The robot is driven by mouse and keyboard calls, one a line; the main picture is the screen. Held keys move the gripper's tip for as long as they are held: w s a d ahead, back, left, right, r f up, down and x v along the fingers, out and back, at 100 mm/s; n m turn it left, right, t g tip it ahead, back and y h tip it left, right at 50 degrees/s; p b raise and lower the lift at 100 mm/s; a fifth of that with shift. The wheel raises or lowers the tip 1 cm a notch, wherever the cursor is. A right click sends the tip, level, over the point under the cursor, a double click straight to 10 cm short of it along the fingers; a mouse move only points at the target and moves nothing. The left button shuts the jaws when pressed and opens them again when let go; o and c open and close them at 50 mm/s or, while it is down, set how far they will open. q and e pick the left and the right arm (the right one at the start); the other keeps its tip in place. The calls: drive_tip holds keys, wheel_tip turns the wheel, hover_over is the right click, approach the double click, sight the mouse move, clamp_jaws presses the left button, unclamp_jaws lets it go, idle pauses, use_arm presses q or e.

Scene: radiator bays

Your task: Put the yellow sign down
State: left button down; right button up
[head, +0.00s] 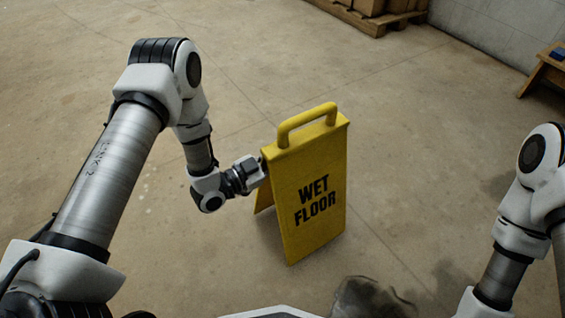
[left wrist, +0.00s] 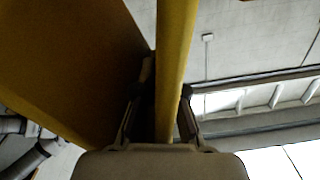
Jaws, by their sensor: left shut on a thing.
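The yellow sign (head: 312,195) reads "WET FLOOR" and stands upright, its two panels spread, with a handle loop on top. I cannot tell for sure whether its lower edges touch the floor. My left gripper (head: 259,168) is shut on the upper left edge of the sign, just below the handle. In the left wrist view a yellow panel edge of the sign (left wrist: 172,50) runs between the two fingers of the gripper (left wrist: 168,88). My right arm shows at the right of the head view, but its gripper is out of frame.
The concrete floor (head: 420,130) around the sign is mostly clear. A wooden pallet with boxes (head: 372,16) stands at the back. A wooden bench (head: 547,72) stands by the wall at the right. A dark patch (head: 372,298) shows at the bottom edge.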

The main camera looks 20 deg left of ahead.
use_arm(q)
drive_tip(key=shift+f+b, duration=0.35)
drive_tip(key=shift+f, duration=0.5)
drive_tip(key=shift+r, duration=0.1)
drive_tip(key=c, duration=1.2)
unclamp_jaws()
drive_tip(key=shift+c, duration=0.2)
